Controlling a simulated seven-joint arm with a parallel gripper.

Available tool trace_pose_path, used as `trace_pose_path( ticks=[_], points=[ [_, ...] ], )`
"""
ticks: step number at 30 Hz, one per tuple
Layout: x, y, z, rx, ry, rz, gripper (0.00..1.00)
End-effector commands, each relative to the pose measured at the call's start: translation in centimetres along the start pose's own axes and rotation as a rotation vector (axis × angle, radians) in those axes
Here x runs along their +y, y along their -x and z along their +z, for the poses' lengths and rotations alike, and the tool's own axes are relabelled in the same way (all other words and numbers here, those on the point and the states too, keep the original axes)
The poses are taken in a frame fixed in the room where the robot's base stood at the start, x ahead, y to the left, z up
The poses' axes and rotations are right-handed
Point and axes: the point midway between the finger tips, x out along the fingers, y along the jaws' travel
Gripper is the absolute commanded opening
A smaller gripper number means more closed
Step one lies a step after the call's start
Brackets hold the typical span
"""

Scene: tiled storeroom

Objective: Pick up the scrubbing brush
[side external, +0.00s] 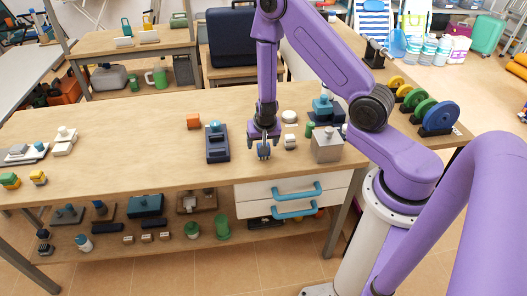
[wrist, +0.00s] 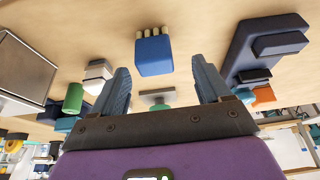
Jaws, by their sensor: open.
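The scrubbing brush appears to be the blue block with a row of cream bristle tufts (wrist: 155,54) on the wooden workbench (wrist: 195,17). In the wrist view it lies ahead of my gripper (wrist: 161,68), between the lines of the two fingers and apart from both. My gripper is open with nothing in it. In the side view my gripper (side external: 264,152) points down close over the workbench (side external: 120,130), near its front edge. There the brush is hidden or blends with the fingers, so I cannot make it out.
A dark blue tool (side external: 217,143) lies left of my gripper, with an orange block (side external: 194,121) behind it. A small white item (side external: 290,141) and a grey box (side external: 327,145) stand to the right. The bench's middle left is clear.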

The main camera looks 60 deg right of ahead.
Motion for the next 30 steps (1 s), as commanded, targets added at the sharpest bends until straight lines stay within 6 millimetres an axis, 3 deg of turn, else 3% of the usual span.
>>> trace_pose_path(
  ticks=[12, 22, 27, 30],
  points=[
    [0.6, -4.4, 0.1, 0.000, -0.001, 0.001, 0.77],
    [0.5, -4.8, 0.1, 0.000, 0.000, 0.000, 0.77],
    [0.5, -4.8, 0.1, 0.000, 0.000, 0.000, 0.21],
    [0.5, -4.8, 0.1, 0.000, 0.000, 0.000, 0.21]
  ],
)
